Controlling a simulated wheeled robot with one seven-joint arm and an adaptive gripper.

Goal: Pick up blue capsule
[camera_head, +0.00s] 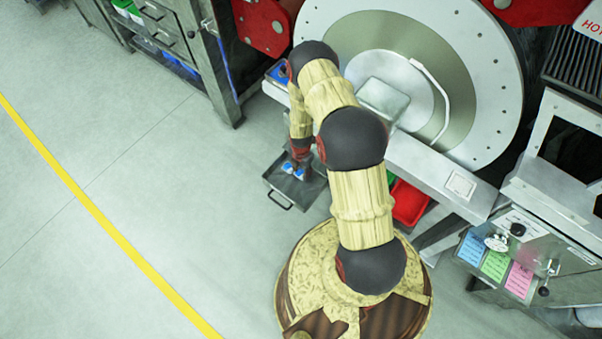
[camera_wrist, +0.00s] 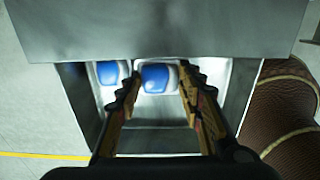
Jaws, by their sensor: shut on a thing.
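Two blue-and-white capsules lie side by side in an open grey metal tray. In the wrist view the right blue capsule (camera_wrist: 158,78) sits between the two fingers of my gripper (camera_wrist: 160,82), which is shut on it. The left blue capsule (camera_wrist: 108,72) lies just outside the left finger. In the head view my gripper (camera_head: 300,160) reaches down into the tray (camera_head: 283,192), and the blue capsules (camera_head: 288,168) show only as small blue and white patches beside it. The lower part of the held capsule is hidden.
A grey metal ledge (camera_wrist: 160,30) crosses above the tray's far side. A large round drum (camera_head: 470,70) stands behind. A red bin (camera_head: 408,203) is right of the tray, and a metal cabinet (camera_head: 170,40) stands at upper left. The floor left of the tray is clear.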

